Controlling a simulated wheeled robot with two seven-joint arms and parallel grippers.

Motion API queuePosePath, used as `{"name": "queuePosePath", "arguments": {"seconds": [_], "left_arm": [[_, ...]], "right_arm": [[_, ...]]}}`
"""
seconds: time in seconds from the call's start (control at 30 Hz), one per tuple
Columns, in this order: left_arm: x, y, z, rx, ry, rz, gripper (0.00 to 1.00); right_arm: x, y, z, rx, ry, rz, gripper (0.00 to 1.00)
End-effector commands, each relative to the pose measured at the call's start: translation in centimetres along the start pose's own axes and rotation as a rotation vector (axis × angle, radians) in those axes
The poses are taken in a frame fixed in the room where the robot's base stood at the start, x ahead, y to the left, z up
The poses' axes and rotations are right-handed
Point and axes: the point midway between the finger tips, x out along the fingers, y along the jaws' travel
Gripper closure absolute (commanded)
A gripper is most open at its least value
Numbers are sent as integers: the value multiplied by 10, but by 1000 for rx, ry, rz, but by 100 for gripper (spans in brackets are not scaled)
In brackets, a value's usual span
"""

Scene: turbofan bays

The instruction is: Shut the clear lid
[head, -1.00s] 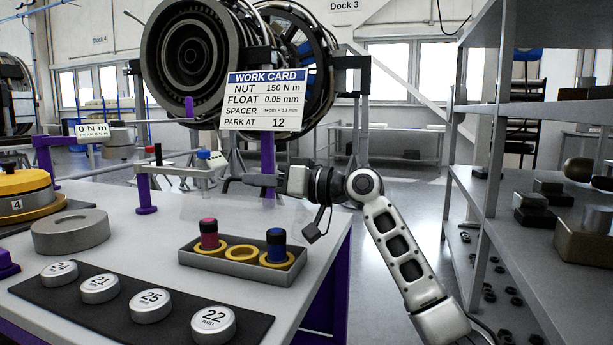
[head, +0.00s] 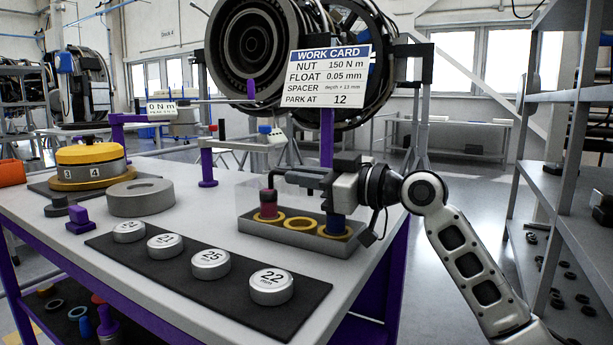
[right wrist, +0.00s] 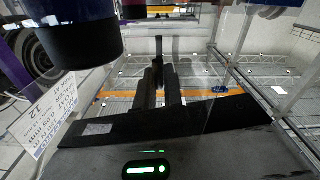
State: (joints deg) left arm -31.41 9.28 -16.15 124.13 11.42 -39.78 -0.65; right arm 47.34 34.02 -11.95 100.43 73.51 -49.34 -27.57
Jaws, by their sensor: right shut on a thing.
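The clear lid (head: 250,197) shows as a faint see-through sheet at the back of a grey tray (head: 285,237) on the bench; its exact tilt is hard to tell. My right gripper (head: 286,176) is above the tray, shut on the lid; the contact itself is partly hidden. In the right wrist view its dark fingers (right wrist: 157,85) point away and a blue and black plug (right wrist: 85,35) is close at upper left. My left gripper is out of view.
A black mat (head: 215,287) with several numbered silver spacers lies in front of the tray. A grey ring (head: 140,199) and a yellow-topped unit (head: 92,165) stand to the left. A work card (head: 327,77) stands behind. Grey shelving (head: 570,190) is at right.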

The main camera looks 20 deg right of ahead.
Motion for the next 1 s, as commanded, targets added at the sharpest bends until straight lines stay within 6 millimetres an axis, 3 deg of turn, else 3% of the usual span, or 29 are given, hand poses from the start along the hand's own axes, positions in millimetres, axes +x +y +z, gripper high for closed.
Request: {"name": "queuePosePath", "arguments": {"seconds": [0.37, 0.4, 0.47, 0.5, 0.83, 1.0], "left_arm": [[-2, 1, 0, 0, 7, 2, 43], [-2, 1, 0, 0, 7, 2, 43], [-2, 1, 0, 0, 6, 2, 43], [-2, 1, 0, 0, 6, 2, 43], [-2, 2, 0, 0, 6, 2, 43], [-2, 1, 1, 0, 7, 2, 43]], "right_arm": [[0, -2, 3, -6, -5, -3, 100], [0, -2, 3, -5, -6, -3, 87], [0, -2, 3, -5, -5, -3, 70], [0, -2, 2, -5, -5, -3, 69], [-4, -1, 2, -4, -3, -1, 69], [-28, -1, 2, -6, -5, 0, 69]]}}
